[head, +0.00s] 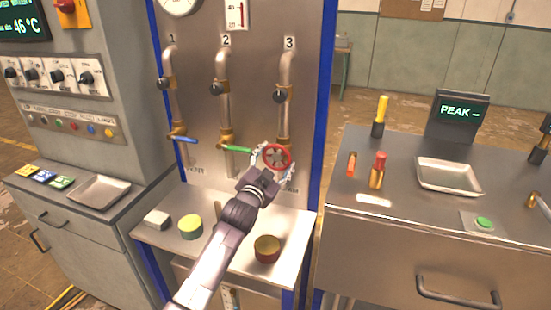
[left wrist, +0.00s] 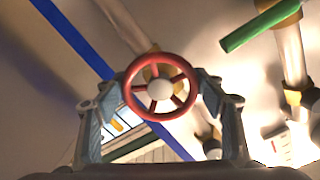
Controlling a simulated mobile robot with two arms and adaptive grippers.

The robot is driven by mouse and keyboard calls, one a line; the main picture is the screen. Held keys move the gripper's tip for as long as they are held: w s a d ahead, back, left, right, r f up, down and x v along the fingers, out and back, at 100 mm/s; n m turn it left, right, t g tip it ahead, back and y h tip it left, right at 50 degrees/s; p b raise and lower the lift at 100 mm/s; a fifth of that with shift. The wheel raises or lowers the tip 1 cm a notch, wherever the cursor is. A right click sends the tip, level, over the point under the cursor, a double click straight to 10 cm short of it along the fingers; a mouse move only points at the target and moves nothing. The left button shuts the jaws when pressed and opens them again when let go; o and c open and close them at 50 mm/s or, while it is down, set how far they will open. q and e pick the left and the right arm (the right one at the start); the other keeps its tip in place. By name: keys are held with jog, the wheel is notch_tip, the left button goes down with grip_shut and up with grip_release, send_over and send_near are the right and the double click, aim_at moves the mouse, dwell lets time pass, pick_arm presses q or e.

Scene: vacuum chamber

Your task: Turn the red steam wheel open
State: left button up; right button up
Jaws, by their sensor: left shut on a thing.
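The red steam wheel (head: 277,157) is a small spoked handwheel on the pipe marked 3, at the right of the panel. My left gripper (head: 272,164) reaches up to it from below. In the left wrist view the red wheel (left wrist: 160,88) sits between the two fingers of my left gripper (left wrist: 160,105), which are closed on its left and right sides. My right gripper is not in view.
A green lever (head: 236,149) is close left on pipe 2, and a blue lever (head: 183,139) is on pipe 1. Below, the shelf holds a yellow-green round block (head: 190,227), a dark red cup (head: 267,248) and a white block (head: 156,219). A bench (head: 400,215) stands right.

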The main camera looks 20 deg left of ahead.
pick_arm(q)
jog(key=n, duration=0.3)
jog(key=shift+d+f+n, duration=0.1)
jog(key=shift+f+n, duration=0.05)
jog(key=shift+n, duration=0.15)
dwell(0.5)
jog(key=o, duration=1.2)
jog(key=shift+c, duration=0.2)
jog(key=shift+s, duration=0.1)
jog(key=s, duration=1.1)
jog(key=shift+s+a, duration=0.2)
jog(key=shift+s, duration=0.2)
